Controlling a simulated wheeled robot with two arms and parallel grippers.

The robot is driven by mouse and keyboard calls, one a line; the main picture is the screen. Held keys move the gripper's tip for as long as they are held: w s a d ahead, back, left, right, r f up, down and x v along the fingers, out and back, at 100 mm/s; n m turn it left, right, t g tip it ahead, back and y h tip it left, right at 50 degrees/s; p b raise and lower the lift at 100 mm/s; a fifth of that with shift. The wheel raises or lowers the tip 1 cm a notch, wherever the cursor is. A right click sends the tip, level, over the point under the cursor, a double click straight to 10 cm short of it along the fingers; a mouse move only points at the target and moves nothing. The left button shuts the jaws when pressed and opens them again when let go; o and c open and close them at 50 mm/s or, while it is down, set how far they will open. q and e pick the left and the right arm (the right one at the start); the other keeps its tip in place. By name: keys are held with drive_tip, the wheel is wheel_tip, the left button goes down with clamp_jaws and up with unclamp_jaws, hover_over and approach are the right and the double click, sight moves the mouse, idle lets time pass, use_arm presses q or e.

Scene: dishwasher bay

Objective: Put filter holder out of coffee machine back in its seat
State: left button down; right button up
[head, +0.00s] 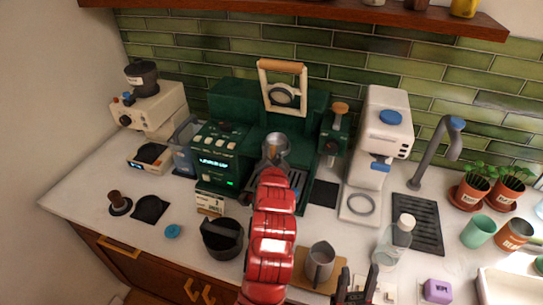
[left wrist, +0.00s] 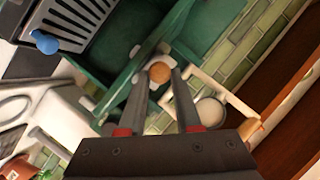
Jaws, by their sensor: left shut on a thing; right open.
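The green coffee machine (head: 225,150) stands against the tiled wall. It fills the upper part of the left wrist view (left wrist: 130,50). The filter holder (head: 277,143) shows in the head view as a round silver basket at the machine's front, above the drip tray. My left gripper (left wrist: 160,82) is shut on a round wooden end, apparently its handle (left wrist: 160,71). My right gripper (head: 357,287) is open and empty at the bottom edge.
A cream lever frame (head: 283,85) rises above the machine. A dark pitcher (head: 222,240), a grey jug (head: 319,263) and a clear bottle (head: 394,242) stand in front. A cream machine (head: 378,140) and a tap (head: 440,145) are at the right.

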idle(0.3)
use_arm(q)
drive_tip(key=c, duration=0.5)
unclamp_jaws()
drive_tip(key=shift+f, duration=0.1)
drive_tip(key=shift+s, duration=0.1)
drive_tip(key=p+v, duration=1.2)
drive_tip(key=v, duration=0.5)
drive_tip(key=shift+s, duration=0.15)
